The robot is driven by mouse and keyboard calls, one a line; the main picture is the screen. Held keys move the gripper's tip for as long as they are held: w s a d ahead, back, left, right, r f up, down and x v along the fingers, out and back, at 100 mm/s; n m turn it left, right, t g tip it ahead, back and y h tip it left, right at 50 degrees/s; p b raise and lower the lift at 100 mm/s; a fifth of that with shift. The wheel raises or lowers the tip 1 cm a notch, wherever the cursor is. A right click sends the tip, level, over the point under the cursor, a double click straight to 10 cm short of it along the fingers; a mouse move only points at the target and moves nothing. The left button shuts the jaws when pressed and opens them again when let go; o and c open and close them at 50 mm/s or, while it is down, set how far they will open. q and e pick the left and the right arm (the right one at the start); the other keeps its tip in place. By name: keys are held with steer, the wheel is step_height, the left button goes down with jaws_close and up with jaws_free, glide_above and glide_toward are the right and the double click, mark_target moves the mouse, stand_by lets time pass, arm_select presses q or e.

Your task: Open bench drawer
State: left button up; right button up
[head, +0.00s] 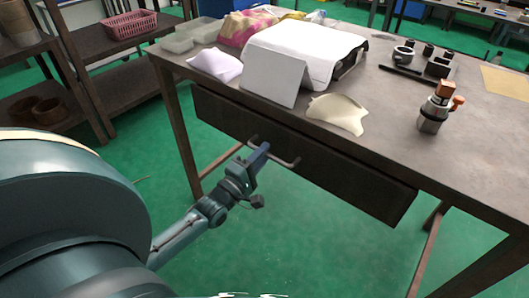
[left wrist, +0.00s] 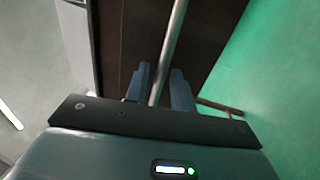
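The bench drawer (head: 345,178) is a wide dark front under the edge of the bench top, and it looks closed. Its thin metal handle (head: 286,162) stands out from the middle of the front. My left gripper (head: 259,154) is at the handle, in front of the drawer. In the left wrist view, the handle bar (left wrist: 173,45) runs between the two blue-grey fingers of my left gripper (left wrist: 161,85). The fingers are apart, with a small gap showing beside the bar. My right gripper is not in view.
The bench top (head: 385,110) carries a white cloth-covered box (head: 300,50), a cream cloth (head: 338,113), a metal pot with a wooden top (head: 434,115) and dark fixture parts. A shelf rack (head: 85,60) stands at left. Green floor in front of the drawer is clear.

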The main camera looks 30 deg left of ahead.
arm_select(q)
steer(key=shift+w+r, duration=0.1)
steer(key=shift+w, duration=0.5)
jaws_close()
